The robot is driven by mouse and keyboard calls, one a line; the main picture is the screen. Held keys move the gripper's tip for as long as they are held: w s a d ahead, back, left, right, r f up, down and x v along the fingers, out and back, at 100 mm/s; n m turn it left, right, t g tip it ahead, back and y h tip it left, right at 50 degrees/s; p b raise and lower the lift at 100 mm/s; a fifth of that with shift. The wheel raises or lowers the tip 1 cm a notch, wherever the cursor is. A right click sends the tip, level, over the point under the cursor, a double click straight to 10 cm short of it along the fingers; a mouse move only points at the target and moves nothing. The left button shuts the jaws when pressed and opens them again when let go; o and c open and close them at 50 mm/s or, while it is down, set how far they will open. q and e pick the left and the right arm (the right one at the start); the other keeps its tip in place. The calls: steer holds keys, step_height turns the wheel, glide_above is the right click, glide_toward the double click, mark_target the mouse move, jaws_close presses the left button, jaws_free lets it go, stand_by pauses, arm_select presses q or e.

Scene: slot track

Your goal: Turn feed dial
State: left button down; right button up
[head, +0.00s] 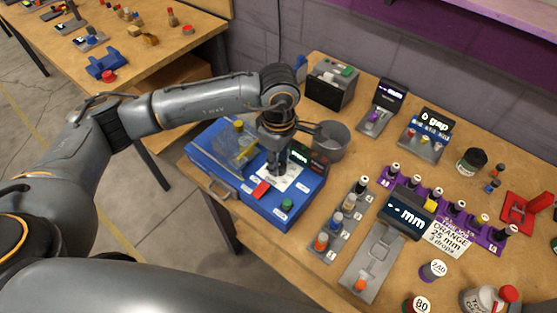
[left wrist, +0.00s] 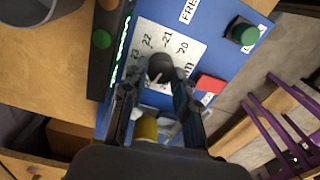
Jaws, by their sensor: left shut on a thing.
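The feed dial (left wrist: 160,68) is a dark round knob on a white scale plate (left wrist: 190,45) with numbers around 20 to 23. It is on top of a blue box (head: 258,208). My left gripper (head: 276,170) points down at the plate from above. In the left wrist view its fingers (left wrist: 156,88) are on either side of the knob, shut on it. In the head view the gripper hides the dial. A red block (left wrist: 210,84) and a green button (left wrist: 243,34) are on the box beside the plate. My right gripper is not in view.
A dark display (head: 308,160) stands at the box's back right edge, with a grey cup (head: 331,140) behind it. A yellow-topped part (head: 239,126) is on the box's left. A grey rack of bottles (head: 342,220) and a purple rack (head: 440,205) stand to the right.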

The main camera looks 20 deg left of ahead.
arm_select(q)
steer(key=shift+f, duration=0.1)
steer(key=c, duration=1)
jaws_free()
steer(key=shift+r, duration=0.25)
step_height(320, 180, up, 12)
steer(key=shift+f, duration=0.2)
